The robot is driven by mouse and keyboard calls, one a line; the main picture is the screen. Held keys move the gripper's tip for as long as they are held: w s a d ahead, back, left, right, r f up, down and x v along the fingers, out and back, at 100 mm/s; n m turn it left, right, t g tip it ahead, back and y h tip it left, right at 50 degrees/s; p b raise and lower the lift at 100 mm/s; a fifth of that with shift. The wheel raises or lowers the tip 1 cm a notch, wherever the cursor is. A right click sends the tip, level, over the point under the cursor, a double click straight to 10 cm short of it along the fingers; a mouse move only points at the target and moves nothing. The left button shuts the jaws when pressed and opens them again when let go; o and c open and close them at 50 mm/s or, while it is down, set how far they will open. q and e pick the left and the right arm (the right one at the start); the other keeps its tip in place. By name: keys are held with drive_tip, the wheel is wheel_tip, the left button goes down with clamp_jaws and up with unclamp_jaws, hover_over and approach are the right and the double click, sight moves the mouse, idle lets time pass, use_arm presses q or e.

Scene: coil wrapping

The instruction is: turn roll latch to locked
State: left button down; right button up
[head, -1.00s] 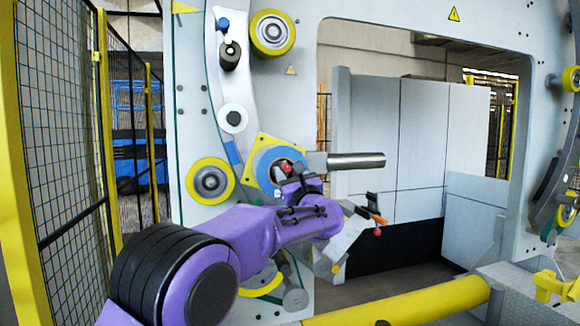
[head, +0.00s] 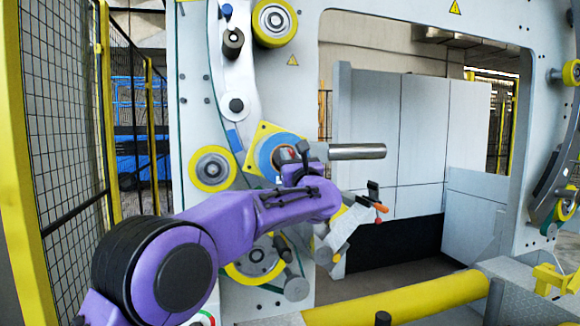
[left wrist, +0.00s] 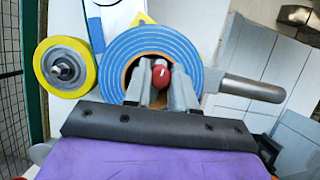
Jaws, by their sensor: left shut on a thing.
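The wrapping roll (head: 267,153) is a blue ring on a yellow plate on the grey machine. It also shows in the left wrist view as a blue striped ring (left wrist: 122,58) with an orange-brown core. A red knob (left wrist: 161,76), apparently the latch handle, sits in front of the core. My left gripper (head: 303,155) is at the front of the roll. In the left wrist view its two grey fingers (left wrist: 160,88) are shut on the red knob, one on each side. Whatever lies behind the fingers and knob is hidden. My right gripper is in neither view.
A steel bar (head: 357,151) juts out right of the roll, close to my gripper. Yellow-rimmed wheels (head: 212,168) lie left of it. A grey bracket with an orange tip (head: 381,208) is below right. A mesh fence (head: 70,150) stands at the left, a yellow tube (head: 400,297) at the bottom.

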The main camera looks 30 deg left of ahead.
use_arm(q)
drive_tip(key=shift+w+d+f+m+h+p, duration=0.25)
drive_tip(key=shift+f+m+h+p, duration=0.45)
drive_tip(key=shift+m+h+p, duration=2.05)
drive_tip(key=shift+w+d+f+m+h+p, duration=0.2)
drive_tip(key=shift+f+m+h+p, duration=0.45)
drive_tip(key=shift+m+p, duration=4.25)
drive_tip(key=shift+w+d+f+m+h+p, duration=0.25)
drive_tip(key=shift+f+m+h+p, duration=1)
drive_tip(key=shift+m, duration=4.5)
use_arm(e)
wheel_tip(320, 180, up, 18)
drive_tip(key=p, duration=0.1)
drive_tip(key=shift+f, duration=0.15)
use_arm(q)
drive_tip(key=shift+a+r+h, duration=0.1)
drive_tip(key=shift+r+h, duration=0.15)
drive_tip(key=shift+r, duration=0.25)
drive_tip(key=c, duration=1.2)
unclamp_jaws()
drive_tip(key=shift+o, duration=1.4)
drive_tip(key=shift+w+a, duration=0.1)
drive_tip(key=shift+f, duration=0.15)
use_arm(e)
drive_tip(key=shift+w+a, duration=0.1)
